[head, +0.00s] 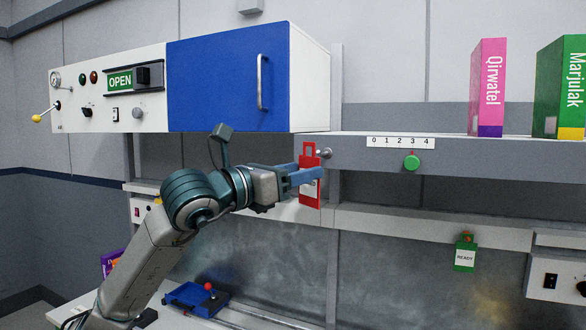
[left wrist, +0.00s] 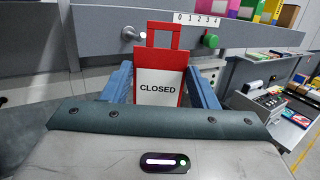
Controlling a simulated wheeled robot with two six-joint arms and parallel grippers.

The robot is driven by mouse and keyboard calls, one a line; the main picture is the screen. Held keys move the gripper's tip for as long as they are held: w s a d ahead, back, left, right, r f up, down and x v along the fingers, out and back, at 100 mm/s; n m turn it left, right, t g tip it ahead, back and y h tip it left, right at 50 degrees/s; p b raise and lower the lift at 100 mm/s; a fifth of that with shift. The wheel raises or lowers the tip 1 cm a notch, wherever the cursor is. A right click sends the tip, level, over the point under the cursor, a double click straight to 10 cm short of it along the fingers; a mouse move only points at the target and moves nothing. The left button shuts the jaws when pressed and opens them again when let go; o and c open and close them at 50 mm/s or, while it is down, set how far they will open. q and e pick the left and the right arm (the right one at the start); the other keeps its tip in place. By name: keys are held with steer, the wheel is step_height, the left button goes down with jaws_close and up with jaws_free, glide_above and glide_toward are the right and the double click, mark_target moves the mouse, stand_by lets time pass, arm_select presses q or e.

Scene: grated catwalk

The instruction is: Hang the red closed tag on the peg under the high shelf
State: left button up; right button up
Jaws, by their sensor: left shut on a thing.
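The red closed tag (head: 309,194) is held upright in my left gripper (head: 315,176), which is shut on it. In the left wrist view the tag (left wrist: 160,103) faces me with CLOSED on a white panel, between the blue fingers (left wrist: 161,90), its open loop on top. The silver peg (head: 325,153) sticks out below the high shelf (head: 350,144), at the left of its front face. In the left wrist view the peg (left wrist: 131,34) shows left of the loop, not through it. In the head view the loop's top is beside the peg; I cannot tell the depth gap.
A green knob (head: 411,162) under a 0–4 scale (head: 400,142) is right of the peg. A blue-door cabinet (head: 225,82) stands above my left arm. A green READY tag (head: 465,256) hangs lower right. Boxes (head: 489,85) stand on the shelf.

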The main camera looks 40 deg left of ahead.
arm_select(q)
steer(key=w+p, duration=0.1)
steer(key=w, duration=0.1)
steer(key=w+a+f+p, duration=0.1)
steer(key=w+p, duration=0.1)
steer(key=w, duration=0.1)
steer(key=w+p, duration=0.1)
steer(key=w, duration=0.2)
steer(key=shift+w+a+f, duration=0.1)
steer(key=shift+a+f, duration=0.15)
steer(key=shift+a, duration=0.15)
stand_by(0.5)
stand_by(0.3)
